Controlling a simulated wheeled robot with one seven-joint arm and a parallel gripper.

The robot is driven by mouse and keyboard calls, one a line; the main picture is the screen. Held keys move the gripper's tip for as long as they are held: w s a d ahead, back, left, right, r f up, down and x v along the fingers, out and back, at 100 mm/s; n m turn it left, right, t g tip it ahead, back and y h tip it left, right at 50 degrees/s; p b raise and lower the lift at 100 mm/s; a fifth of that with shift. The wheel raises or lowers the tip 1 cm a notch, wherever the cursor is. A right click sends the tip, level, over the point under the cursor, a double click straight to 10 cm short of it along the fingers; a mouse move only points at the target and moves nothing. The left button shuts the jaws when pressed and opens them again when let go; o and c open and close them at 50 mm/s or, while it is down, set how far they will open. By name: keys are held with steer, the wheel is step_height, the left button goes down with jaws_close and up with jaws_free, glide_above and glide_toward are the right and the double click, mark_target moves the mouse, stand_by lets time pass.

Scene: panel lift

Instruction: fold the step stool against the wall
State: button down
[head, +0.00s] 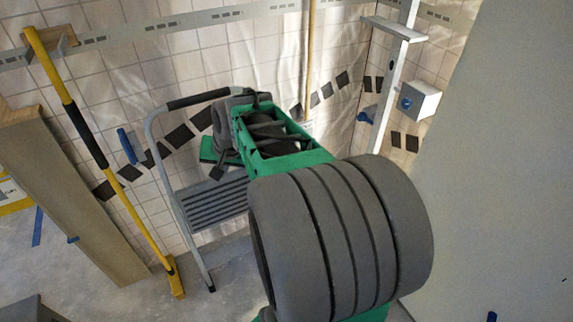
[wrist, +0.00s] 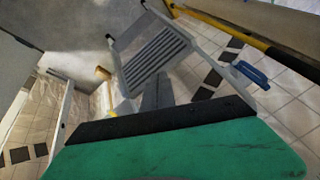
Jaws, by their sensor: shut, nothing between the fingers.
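The step stool (head: 215,203) stands on the floor close to the tiled wall in the head view. It has a grey tube frame, a black grip along its top bar and a grey ribbed step. My arm hides its right side. The wrist view shows its ribbed step (wrist: 155,60) and side rails at an angle; I cannot tell how far it is folded. My gripper (head: 218,171) is in front of the stool's upper part, below the top bar. In the wrist view my gripper's fingers (wrist: 158,91) are together and empty, overlapping the step's edge. Contact is unclear.
A yellow pole with a black sleeve (head: 85,135) leans at left beside a wooden board (head: 70,195). A blue handle (head: 127,146) is on the wall. A metal upright (head: 392,85) with a white box (head: 419,99) stands right, near a large grey panel (head: 500,170).

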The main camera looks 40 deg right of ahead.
steer(key=s+d+f+m+t+h+b, duration=0.1)
steer(key=d+f+m+t+b, duration=0.15)
steer(key=d+f+m, duration=1)
steer(key=s+d+f+m+t+h+b, duration=0.1)
steer(key=s+d+f+b, duration=0.2)
steer(key=d, duration=1.8)
steer(key=w+r+b+x, duration=0.2)
steer(key=x, duration=1.2)
steer(key=shift+d+r, duration=0.3)
steer(key=shift+d, duration=0.05)
steer(key=shift+w, duration=0.15)
